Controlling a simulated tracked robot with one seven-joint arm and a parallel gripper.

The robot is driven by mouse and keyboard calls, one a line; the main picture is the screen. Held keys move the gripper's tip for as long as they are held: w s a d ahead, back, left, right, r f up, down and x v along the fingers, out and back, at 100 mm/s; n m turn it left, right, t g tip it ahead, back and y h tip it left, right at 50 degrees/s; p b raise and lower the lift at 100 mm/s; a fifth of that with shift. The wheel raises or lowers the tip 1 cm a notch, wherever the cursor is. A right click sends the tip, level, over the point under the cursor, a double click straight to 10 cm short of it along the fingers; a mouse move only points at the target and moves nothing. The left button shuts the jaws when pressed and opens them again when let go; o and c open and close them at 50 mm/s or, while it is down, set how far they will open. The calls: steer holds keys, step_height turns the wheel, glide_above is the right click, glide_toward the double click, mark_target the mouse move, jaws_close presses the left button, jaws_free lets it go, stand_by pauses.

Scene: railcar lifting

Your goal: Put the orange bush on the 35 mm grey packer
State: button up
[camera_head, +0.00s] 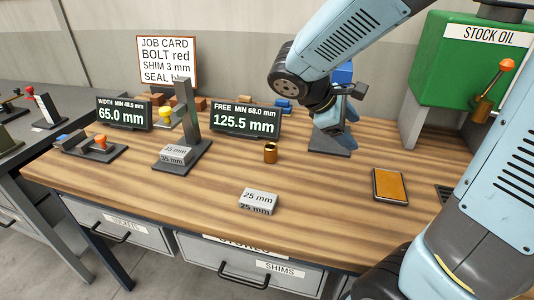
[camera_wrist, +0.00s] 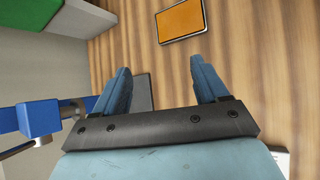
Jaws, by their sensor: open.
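The orange bush (camera_head: 270,155), a small brass-orange ring with a dark bore, stands upright on the wooden bench near the middle. A grey packer (camera_head: 172,157), its front marked 35 mm, sits on the dark base of the upright gauge at left. Nothing rests on its top. A second grey packer (camera_head: 258,200), marked 25 mm, lies nearer the front edge. My gripper (camera_head: 335,143) is right of the bush and apart from it. In the wrist view my gripper (camera_wrist: 160,72) has its blue fingers apart with nothing between them; neither bush nor packer is identifiable there.
Two displays, 65.0 mm (camera_head: 124,114) and 125.5 mm (camera_head: 245,120), stand behind. An orange-topped tray (camera_head: 390,186) lies right. A green stock oil tank (camera_head: 480,62) is at back right. The front middle is largely clear.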

steer(key=w+a+f+n+t+h, duration=0.1)
steer(key=w+a+f+n+t, duration=0.1)
steer(key=w+a+n+t, duration=0.4)
steer(key=w+a+f+n+t+h, duration=0.1)
steer(key=a+f+n+t, duration=0.2)
steer(key=a, duration=0.5)
steer(key=w+a+f+n+t+h, duration=0.1)
steer(key=w+a+f+n+t, duration=0.2)
steer(key=a+n, duration=0.35)
glide_toward(274, 144)
steer(key=x, duration=0.3)
steer(key=shift+w+a+f, duration=0.1)
steer(key=shift+w+a, duration=0.1)
steer(key=shift+m+x, duration=0.25)
steer(key=shift+x, duration=3.55)
steer(key=shift+c, duration=0.4)
steer(key=c, duration=1.2)
jaws_close()
